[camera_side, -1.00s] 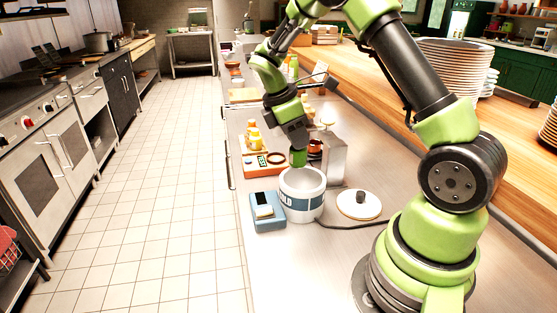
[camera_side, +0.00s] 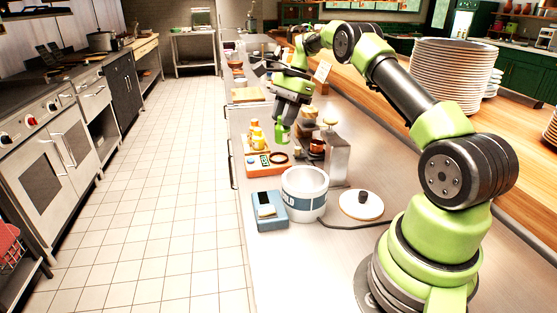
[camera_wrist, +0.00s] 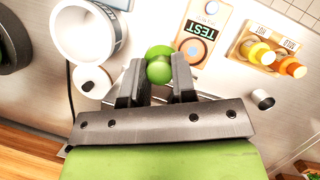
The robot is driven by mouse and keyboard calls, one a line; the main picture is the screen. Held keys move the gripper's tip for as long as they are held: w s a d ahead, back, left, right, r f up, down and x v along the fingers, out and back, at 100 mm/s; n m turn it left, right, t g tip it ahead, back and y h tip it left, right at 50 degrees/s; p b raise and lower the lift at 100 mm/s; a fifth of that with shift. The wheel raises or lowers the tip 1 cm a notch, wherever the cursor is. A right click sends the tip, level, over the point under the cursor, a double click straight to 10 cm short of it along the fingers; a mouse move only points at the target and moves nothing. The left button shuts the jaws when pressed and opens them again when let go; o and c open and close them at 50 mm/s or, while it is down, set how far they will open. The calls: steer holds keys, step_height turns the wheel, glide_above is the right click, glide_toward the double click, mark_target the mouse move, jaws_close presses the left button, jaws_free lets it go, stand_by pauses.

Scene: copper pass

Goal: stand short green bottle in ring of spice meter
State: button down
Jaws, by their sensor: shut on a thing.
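My gripper (camera_side: 288,108) is shut on the short green bottle (camera_side: 282,132) and holds it raised above the counter. In the wrist view the bottle's rounded green end (camera_wrist: 158,68) shows between the two dark fingers. The spice meter (camera_side: 256,160) is an orange-edged panel with a small display and a dark ring (camera_side: 279,158) at its right end. The bottle hangs above and slightly beyond the ring in the side view, apart from it. In the wrist view the meter (camera_wrist: 211,17), marked TEST, lies just right of the bottle; its ring is partly visible near the right finger.
Orange-yellow bottles (camera_side: 257,136) stand in a holder just behind the meter. A steel box (camera_side: 339,160) stands close on the right. In front are a white-and-blue pot (camera_side: 304,200), a blue device (camera_side: 269,221) and a white lid (camera_side: 348,207) with a dark knob.

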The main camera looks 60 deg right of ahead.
steer(key=m, duration=0.2)
steer(key=w+d+m+t+h, duration=0.1)
steer(key=m, duration=0.1)
steer(key=m+t, duration=0.1)
steer(key=m, duration=0.1)
steer(key=shift+w+d+r+m+h, duration=0.3)
steer(key=shift+w+r+m, duration=0.05)
steer(key=shift+w+m, duration=0.05)
steer(key=c, duration=1.9)
jaws_free()
steer(key=m, duration=0.1)
steer(key=w+d+m+h, duration=0.1)
steer(key=m, duration=0.1)
steer(key=m+t, duration=0.1)
steer(key=m, duration=0.1)
steer(key=shift+w+d+r+h, duration=0.2)
steer(key=shift+r+h, duration=0.1)
steer(key=shift+h, duration=0.1)
steer(key=shift+o, duration=0.2)
steer(key=shift+w+d+m+h, duration=0.15)
steer(key=shift+d+m+h, duration=0.1)
steer(key=shift+m, duration=0.35)
steer(key=shift+w+d+m+h, duration=0.1)
steer(key=shift+m+h, duration=0.15)
steer(key=shift+m, duration=0.35)
step_height(320, 180, down, 10)
steer(key=shift+r, duration=0.15)
jaws_close()
